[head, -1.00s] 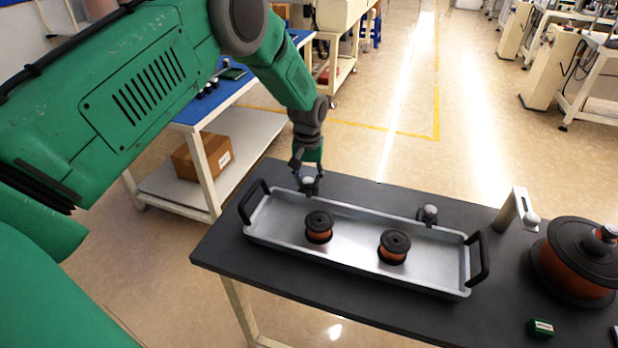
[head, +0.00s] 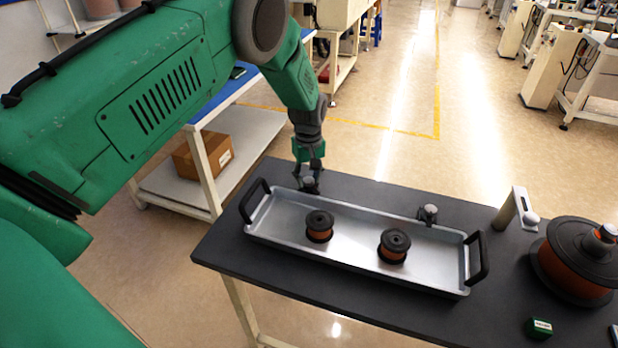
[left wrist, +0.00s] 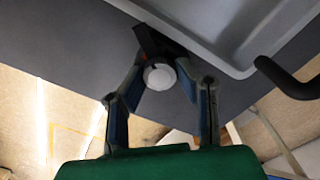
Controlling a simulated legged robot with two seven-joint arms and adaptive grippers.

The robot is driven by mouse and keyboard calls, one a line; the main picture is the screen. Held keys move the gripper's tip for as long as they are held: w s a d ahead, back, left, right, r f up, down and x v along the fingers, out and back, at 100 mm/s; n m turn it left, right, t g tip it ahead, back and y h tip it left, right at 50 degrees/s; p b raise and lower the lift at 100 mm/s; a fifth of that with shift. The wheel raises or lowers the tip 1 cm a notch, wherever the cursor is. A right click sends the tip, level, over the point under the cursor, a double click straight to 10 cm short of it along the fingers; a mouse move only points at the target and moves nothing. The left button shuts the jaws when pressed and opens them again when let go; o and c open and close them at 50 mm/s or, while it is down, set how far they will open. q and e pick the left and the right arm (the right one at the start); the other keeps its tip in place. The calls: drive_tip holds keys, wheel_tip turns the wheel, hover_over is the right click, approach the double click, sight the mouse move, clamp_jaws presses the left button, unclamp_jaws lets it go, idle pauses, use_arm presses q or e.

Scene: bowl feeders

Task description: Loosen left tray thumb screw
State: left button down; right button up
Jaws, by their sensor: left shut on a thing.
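A long silver tray (head: 345,266) with black handles lies on the dark table. My left gripper (head: 309,183) is at the tray's far edge, towards its left end, and is shut on the left thumb screw (head: 308,184). In the left wrist view the screw shows as a round pale knob (left wrist: 159,76) between the two fingers of my left gripper (left wrist: 160,70), with a dark clamp part behind it. A second thumb screw (head: 429,213) stands at the far edge, towards the right end. My right gripper is not in view.
Two small orange-copper spools (head: 319,227) with black flanges stand in the tray. A grey upright bracket (head: 512,206), a large spool (head: 575,268) and a small green box (head: 540,328) are to the right on the dark table (head: 225,250).

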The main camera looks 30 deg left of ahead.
sight(309, 179)
use_arm(q)
drive_tip(key=shift+w+r, duration=0.1)
drive_tip(key=c, duration=1.2)
unclamp_jaws()
wheel_tip(309, 179, up, 12)
